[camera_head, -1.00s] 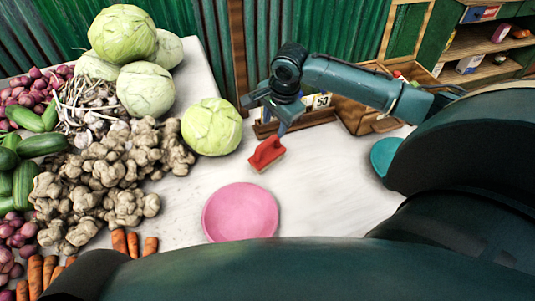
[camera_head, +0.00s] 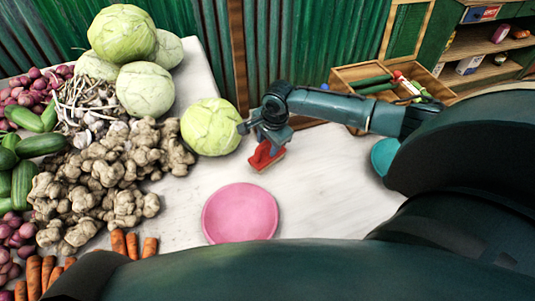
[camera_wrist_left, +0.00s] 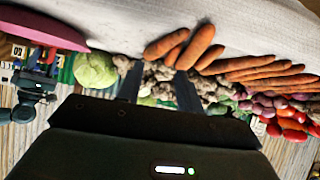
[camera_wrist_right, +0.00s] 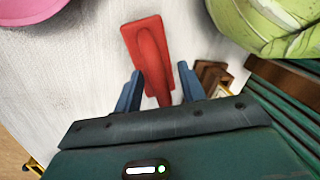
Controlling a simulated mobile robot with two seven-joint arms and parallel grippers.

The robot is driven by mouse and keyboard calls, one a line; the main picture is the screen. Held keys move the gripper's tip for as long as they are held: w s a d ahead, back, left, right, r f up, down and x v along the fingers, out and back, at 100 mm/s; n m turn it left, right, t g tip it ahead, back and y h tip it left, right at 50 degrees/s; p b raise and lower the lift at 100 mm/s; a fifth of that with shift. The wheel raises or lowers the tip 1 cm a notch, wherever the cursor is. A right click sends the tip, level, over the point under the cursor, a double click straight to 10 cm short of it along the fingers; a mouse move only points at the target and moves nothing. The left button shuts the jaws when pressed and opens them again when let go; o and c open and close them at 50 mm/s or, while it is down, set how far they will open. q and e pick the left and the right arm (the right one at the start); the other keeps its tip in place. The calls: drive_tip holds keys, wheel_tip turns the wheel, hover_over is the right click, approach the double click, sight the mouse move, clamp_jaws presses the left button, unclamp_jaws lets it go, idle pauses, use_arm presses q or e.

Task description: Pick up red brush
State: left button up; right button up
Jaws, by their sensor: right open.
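The red brush (camera_head: 262,160) is on the white table, just right of the single green cabbage. My right gripper (camera_head: 270,142) is open right above and behind it. In the right wrist view, the brush (camera_wrist_right: 146,45) has its handle reaching back between the two blue fingers of the gripper (camera_wrist_right: 160,84). The fingers stand apart on either side; I cannot tell whether they touch it. My left gripper (camera_wrist_left: 158,88) is open and empty in the left wrist view, with carrots and ginger beyond it. It is not visible in the head view.
A pink plate (camera_head: 240,212) lies in front of the brush. The cabbage (camera_head: 212,127) is close on the left, with ginger (camera_head: 120,170) beyond it. A wooden crate (camera_head: 352,76) stands behind my right arm. The table right of the plate is clear.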

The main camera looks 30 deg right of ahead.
drive_tip(key=shift+c, duration=0.3)
clamp_jaws()
idle(0.3)
wheel_tip(320, 180, up, 10)
drive_tip(key=shift+r, duration=0.1)
drive_tip(key=c, duration=0.5)
unclamp_jaws()
clamp_jaws()
